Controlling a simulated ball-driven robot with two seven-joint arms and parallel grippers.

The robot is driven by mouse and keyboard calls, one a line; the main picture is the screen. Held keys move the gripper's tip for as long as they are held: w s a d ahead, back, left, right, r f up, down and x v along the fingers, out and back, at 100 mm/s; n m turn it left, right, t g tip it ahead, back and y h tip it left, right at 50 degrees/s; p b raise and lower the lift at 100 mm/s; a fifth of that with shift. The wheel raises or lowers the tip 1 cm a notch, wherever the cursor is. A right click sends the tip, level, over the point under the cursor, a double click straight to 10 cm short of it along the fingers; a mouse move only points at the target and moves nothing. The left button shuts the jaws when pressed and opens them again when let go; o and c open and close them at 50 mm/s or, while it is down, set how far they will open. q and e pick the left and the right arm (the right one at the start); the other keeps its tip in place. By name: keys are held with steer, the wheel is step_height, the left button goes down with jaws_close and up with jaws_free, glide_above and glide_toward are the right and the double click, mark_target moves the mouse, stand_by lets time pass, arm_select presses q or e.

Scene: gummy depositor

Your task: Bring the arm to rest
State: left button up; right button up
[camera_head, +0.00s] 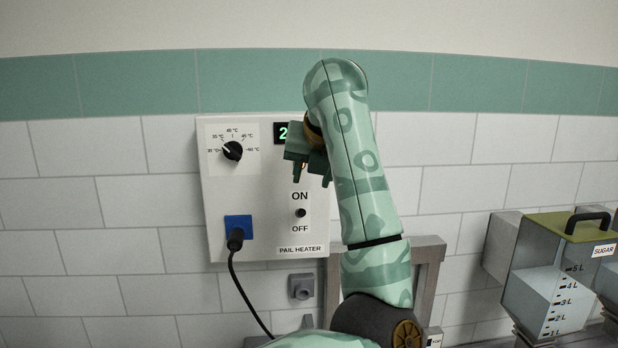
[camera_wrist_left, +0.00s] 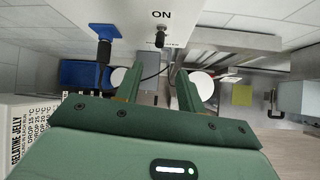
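My left gripper (camera_head: 311,180) is in front of the upper right part of the white pail heater box (camera_head: 265,225) on the wall, above its ON/OFF switch (camera_head: 301,213). In the left wrist view my left gripper (camera_wrist_left: 160,82) has its two fingers apart with nothing between them. The switch (camera_wrist_left: 160,38) shows beyond the fingertips, apart from them. I cannot tell which way the switch is set. My left arm rises from the bottom and hides part of the box's right side and of its green display (camera_head: 283,132). My right gripper is not in view.
A black dial (camera_head: 232,150) and a blue plug with a cord (camera_head: 237,229) are on the box. A sugar container (camera_head: 555,275) with a green lid stands at the right. The wrist view shows a gelatine jelly box (camera_wrist_left: 28,135) at the left.

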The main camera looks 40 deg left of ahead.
arm_select(q)
steer(key=shift+r, duration=0.25)
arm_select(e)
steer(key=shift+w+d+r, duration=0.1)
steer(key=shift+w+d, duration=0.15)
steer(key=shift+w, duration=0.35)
arm_select(q)
steer(key=shift+d, duration=0.1)
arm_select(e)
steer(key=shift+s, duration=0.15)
